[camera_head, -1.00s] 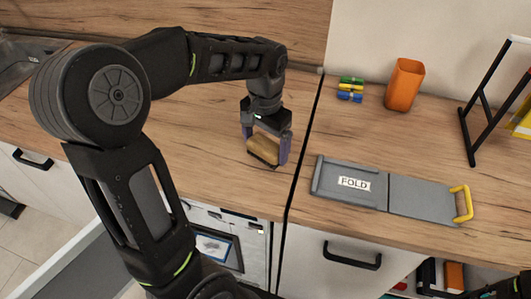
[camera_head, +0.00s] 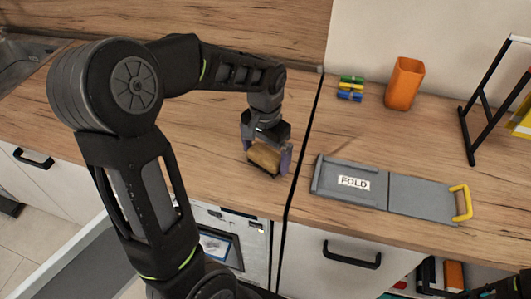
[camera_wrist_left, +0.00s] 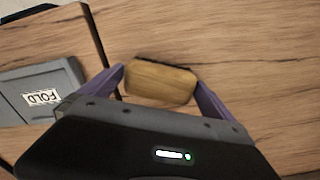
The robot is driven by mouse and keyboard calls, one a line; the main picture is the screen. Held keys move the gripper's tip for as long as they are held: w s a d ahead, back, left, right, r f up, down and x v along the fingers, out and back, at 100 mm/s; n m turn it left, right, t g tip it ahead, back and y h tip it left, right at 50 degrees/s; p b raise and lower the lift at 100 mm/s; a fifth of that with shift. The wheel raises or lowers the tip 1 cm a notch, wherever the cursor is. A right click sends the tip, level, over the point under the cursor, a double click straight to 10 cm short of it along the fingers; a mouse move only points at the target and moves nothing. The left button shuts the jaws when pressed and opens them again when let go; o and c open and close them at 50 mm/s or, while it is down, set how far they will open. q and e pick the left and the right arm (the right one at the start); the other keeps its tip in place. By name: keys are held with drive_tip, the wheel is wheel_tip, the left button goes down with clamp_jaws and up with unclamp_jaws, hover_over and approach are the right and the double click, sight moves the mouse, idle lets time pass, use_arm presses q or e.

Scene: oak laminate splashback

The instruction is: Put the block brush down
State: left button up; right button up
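The block brush (camera_head: 264,158) has a tan wooden block with a dark underside. It is between the two purple fingers of my left gripper (camera_head: 266,153), just left of the dark seam in the worktop. In the left wrist view the brush (camera_wrist_left: 160,81) lies across the gap, and the fingers (camera_wrist_left: 160,80) meet both its ends, so the gripper is shut on it. The brush is low over the worktop (camera_head: 215,150); I cannot tell whether it touches.
Right of the seam lie a grey FOLD board (camera_head: 420,198) with a yellow handle, an orange cup (camera_head: 404,84) and a stack of coloured pieces (camera_head: 350,88). A black-framed rack (camera_head: 481,112) stands at the far right. The worktop left of the brush is clear.

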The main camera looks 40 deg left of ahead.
sight(265, 154)
use_arm(q)
wheel_tip(265, 154, up, 12)
drive_tip(key=b, duration=0.1)
drive_tip(key=shift+r, duration=0.2)
idle(0.4)
idle(0.8)
